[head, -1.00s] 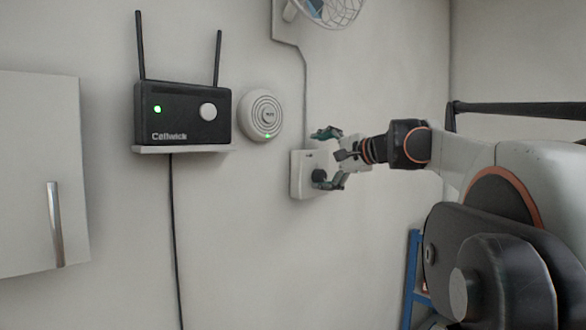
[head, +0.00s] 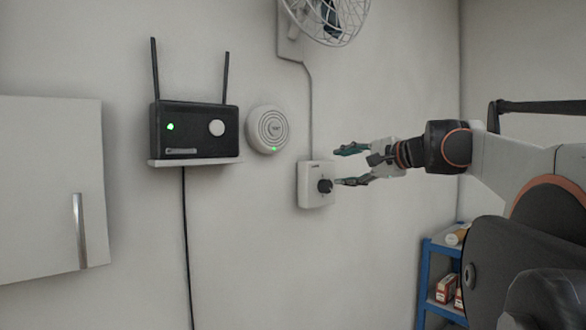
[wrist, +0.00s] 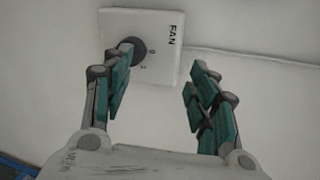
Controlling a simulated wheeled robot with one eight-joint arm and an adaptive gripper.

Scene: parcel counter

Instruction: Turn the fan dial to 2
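The fan dial is a dark round knob (head: 325,186) on a white square wall plate (head: 308,183) in the head view. In the wrist view the knob (wrist: 134,50) sits on the plate (wrist: 168,72) marked FAN, with a 0 and another small mark beside it. My gripper (head: 345,166) is open and empty, to the right of the plate. In the wrist view its fingers (wrist: 160,82) are spread wide; the left finger overlaps the knob's edge in the picture, and I cannot tell whether it touches. The knob's pointer is not clear.
A caged wall fan (head: 335,15) is above, its cable running down to the plate. A round white device (head: 267,130) and a black router (head: 192,131) are to the left. A blue shelf (head: 425,285) stands below right. The wall below the plate is clear.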

